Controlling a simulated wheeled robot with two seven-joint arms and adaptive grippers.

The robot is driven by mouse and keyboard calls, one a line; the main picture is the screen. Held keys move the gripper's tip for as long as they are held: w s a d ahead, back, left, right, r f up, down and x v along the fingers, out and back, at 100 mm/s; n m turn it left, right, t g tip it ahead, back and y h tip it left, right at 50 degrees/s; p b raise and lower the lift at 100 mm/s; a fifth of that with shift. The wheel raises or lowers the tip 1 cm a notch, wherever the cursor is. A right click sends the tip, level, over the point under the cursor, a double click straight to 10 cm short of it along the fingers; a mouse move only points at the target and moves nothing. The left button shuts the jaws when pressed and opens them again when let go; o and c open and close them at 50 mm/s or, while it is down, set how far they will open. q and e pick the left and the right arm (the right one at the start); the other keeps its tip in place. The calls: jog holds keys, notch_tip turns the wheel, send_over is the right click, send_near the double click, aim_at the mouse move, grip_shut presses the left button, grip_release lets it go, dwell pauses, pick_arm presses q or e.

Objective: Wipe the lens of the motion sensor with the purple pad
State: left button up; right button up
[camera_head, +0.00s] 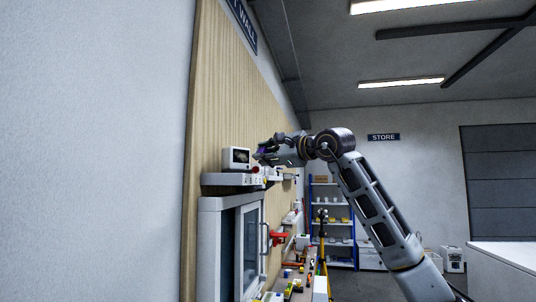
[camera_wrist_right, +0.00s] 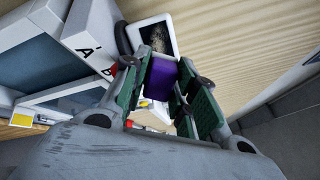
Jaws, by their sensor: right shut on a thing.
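In the right wrist view the white-framed sensor (camera_wrist_right: 172,50) shows a dark lens (camera_wrist_right: 155,37) with a pale brownish smudge. My right gripper (camera_head: 264,154) is to the right of the sensor, at about its height. It is shut on the purple pad (camera_wrist_right: 161,78), which sits between its green-sided fingers. The pad is close to the sensor's lower edge in the wrist view; I cannot tell whether they touch. My left gripper is not in view.
Below the shelf hangs a grey cabinet (camera_head: 212,250) with a glass door. A bench with several small coloured items (camera_head: 290,284) runs along the wall. A blue rack (camera_head: 333,225) stands at the back. White blocks with letters (camera_wrist_right: 90,45) are left of the gripper in the wrist view.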

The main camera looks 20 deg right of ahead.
jog(key=shift+p+x, duration=0.55)
jog(key=shift+x, duration=0.65)
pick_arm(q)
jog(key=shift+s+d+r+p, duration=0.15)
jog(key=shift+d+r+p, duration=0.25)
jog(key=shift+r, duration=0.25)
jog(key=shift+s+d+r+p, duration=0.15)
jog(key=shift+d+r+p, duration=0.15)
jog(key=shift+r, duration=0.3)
pick_arm(e)
jog(key=shift+x, duration=1.45)
pick_arm(q)
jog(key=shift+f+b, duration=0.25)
jog(key=shift+b, duration=0.05)
pick_arm(e)
jog(key=shift+s+a+f, duration=0.1)
jog(key=shift+s+a, duration=0.1)
jog(key=shift+a, duration=0.35)
jog(key=shift+s+a, duration=0.2)
jog(key=shift+a, duration=0.35)
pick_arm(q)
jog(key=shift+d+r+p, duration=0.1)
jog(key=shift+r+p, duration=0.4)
pick_arm(e)
jog(key=shift+w+d, duration=0.2)
jog(key=shift+d, duration=0.35)
jog(key=shift+w+d, duration=0.25)
jog(key=shift+d, duration=0.35)
